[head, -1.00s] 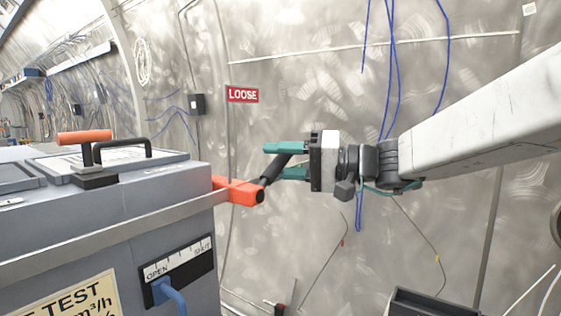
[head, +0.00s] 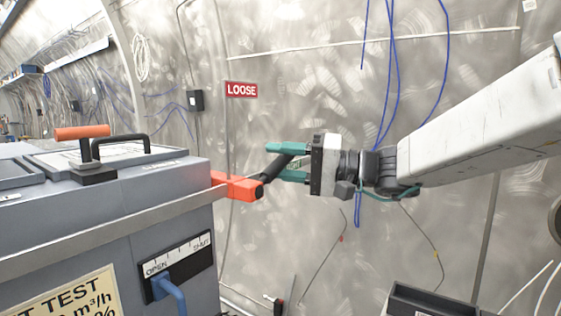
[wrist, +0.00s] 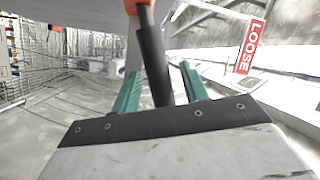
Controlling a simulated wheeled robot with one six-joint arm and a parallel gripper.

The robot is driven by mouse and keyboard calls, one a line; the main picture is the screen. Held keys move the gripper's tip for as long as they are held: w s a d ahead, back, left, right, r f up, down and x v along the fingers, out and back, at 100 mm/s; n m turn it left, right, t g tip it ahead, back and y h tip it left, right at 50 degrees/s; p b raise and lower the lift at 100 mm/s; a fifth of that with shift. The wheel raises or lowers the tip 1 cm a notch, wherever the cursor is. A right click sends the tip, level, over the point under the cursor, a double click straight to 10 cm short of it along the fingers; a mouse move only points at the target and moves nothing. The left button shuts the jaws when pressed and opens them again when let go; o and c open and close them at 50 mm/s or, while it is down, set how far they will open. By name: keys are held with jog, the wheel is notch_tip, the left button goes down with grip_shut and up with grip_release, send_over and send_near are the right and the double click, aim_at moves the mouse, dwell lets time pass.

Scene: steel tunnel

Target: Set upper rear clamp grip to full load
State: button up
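An orange-red clamp piece (head: 236,186) sticks out from the right side of the grey cabinet. A black bar-shaped grip (head: 275,170) slants up and right from its end. My gripper (head: 280,162) has teal fingers on either side of this grip, one above and one below in the head view. In the wrist view the black grip (wrist: 153,65) runs between my fingers (wrist: 160,85), with a visible gap on the right side. The fingers look open around the grip. The far part of the grip is hidden by the fingers in the head view.
A red LOOSE sign (head: 241,90) is on the wall above the clamp. The grey cabinet (head: 110,225) fills the left, with an orange T-handle (head: 82,132) on top and a blue lever (head: 172,290) on an OPEN–SHUT plate. A dark tray (head: 435,303) lies low right.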

jog(key=v, duration=0.7)
jog(key=shift+d, duration=0.4)
jog(key=shift+s, duration=0.1)
jog(key=shift+c, duration=0.3)
